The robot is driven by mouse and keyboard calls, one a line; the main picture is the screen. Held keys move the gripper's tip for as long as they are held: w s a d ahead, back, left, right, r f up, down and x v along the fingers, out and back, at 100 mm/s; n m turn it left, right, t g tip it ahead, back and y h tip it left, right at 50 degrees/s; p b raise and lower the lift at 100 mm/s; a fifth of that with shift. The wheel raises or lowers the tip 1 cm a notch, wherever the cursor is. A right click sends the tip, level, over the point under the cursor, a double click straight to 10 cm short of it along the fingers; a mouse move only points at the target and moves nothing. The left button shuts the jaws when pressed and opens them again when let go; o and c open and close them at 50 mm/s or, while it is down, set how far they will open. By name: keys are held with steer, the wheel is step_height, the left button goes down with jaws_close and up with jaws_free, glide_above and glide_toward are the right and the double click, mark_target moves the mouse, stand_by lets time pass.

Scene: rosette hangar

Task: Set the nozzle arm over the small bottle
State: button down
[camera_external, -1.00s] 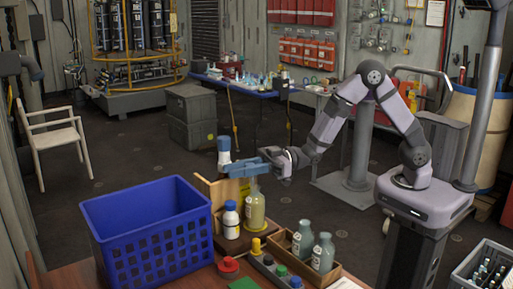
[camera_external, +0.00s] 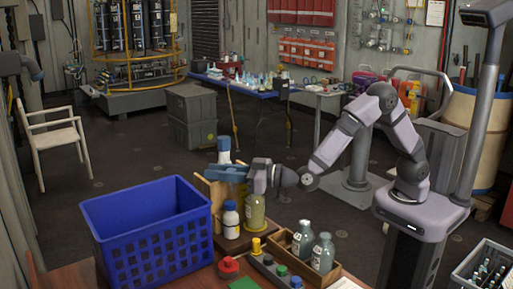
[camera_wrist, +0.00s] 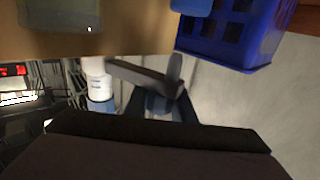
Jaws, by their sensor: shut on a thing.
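A white and blue dispenser head (camera_external: 224,152) stands at the wooden stand, with the blue nozzle arm (camera_external: 226,173) below it; the head also shows in the wrist view (camera_wrist: 97,80). My gripper (camera_external: 250,178) is shut on the nozzle arm, seen as a grey bar (camera_wrist: 145,76) between the fingers (camera_wrist: 165,100) in the wrist view. A small white bottle with a blue cap (camera_external: 230,221) stands upright below the arm. A taller bottle of yellowish liquid (camera_external: 255,211) stands right of it, partly hidden by my gripper. I cannot tell whether the nozzle lines up with the small bottle.
A blue crate (camera_external: 150,250) stands left of the stand and also shows in the wrist view (camera_wrist: 225,35). A wooden tray (camera_external: 340,268) with grey-green bottles is at the right. Coloured caps (camera_external: 282,271) and a red-topped item (camera_external: 228,265) sit in front.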

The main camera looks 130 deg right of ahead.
steer(key=shift+w+d+r+m+g+h, duration=0.15)
steer(key=shift+w+m+g+h, duration=0.1)
steer(key=shift+m+g+h, duration=0.2)
steer(key=shift+d, duration=0.1)
steer(key=c, duration=1.5)
jaws_free()
steer(key=shift+s, duration=0.1)
steer(key=b+v, duration=0.1)
steer(key=v, duration=0.5)
steer(key=shift+s+a+b, duration=0.35)
steer(key=shift+a, duration=0.25)
